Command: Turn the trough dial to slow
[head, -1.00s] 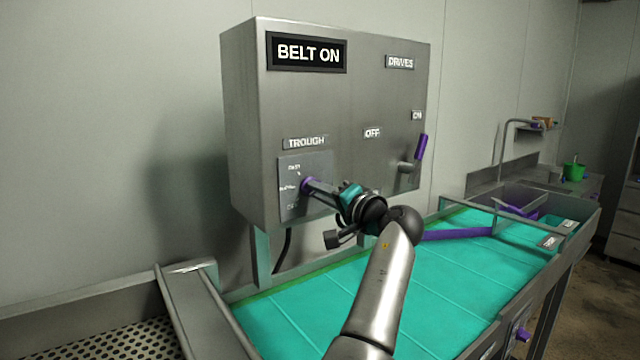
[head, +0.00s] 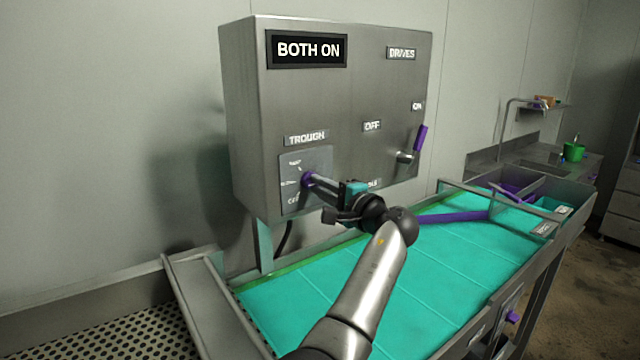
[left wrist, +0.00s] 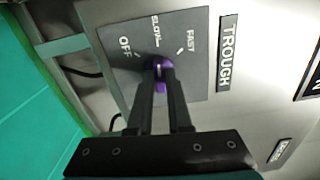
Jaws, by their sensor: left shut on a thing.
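The purple trough dial (head: 307,178) sits on a grey plate (head: 293,200) under the TROUGH label, low on the steel control box. My left gripper (head: 316,183) is shut on the dial. In the left wrist view the two dark fingers (left wrist: 163,82) stand on either side of the purple dial (left wrist: 159,66). The plate there is marked OFF, SLOW and FAST. The dial's grip seems to line up roughly with the SLOW mark, but the fingers hide part of it. The display (head: 306,49) reads BOTH ON. My right gripper is not in view.
The drives lever (head: 421,138), with a purple handle, stands up toward ON at the box's right. A turquoise belt (head: 400,285) runs below the box. A purple bar (head: 452,217) crosses it. A green cup (head: 574,152) stands at the back right.

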